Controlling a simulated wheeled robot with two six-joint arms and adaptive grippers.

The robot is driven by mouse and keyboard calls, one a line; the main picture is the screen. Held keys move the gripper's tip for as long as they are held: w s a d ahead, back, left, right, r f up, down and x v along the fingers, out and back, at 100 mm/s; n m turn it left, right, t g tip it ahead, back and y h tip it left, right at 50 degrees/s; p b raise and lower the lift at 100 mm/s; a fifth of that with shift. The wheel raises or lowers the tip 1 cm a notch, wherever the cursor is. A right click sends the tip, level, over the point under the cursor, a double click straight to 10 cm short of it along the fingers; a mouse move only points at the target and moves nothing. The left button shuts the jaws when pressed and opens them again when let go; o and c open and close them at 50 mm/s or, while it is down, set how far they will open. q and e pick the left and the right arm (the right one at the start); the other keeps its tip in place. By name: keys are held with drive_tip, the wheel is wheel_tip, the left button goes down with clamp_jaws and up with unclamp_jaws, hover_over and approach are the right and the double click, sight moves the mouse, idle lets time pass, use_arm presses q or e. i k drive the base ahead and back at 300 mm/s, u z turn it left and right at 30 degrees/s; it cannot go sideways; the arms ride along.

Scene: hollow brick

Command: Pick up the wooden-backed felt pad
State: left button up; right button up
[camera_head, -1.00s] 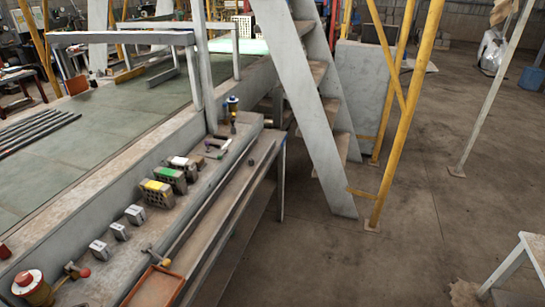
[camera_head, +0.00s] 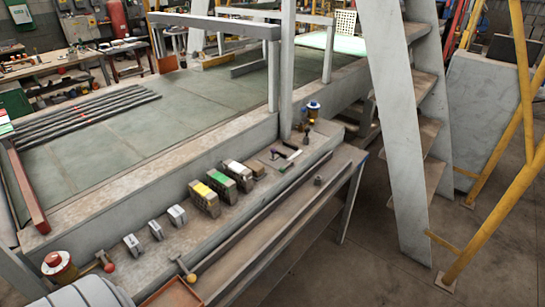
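I cannot identify the wooden-backed felt pad for certain. A small brown block (camera_head: 256,168) lies at the far end of a row on the bench ledge, but its material is too small to tell. Beside it stand hollow blocks with a white top (camera_head: 237,174), a green top (camera_head: 223,187) and a yellow top (camera_head: 204,198).
Nearer on the ledge are small grey blocks (camera_head: 155,230), a red-topped canister (camera_head: 58,265) and a red-ended tool (camera_head: 106,262). An orange-rimmed tray (camera_head: 174,293) lies at the front. A blue-topped canister (camera_head: 313,108) stands farther back. A grey ladder (camera_head: 400,130) rises at right.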

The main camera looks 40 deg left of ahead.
sight(258, 169)
drive_tip(key=i, duration=2.85)
drive_tip(key=u, duration=3.3)
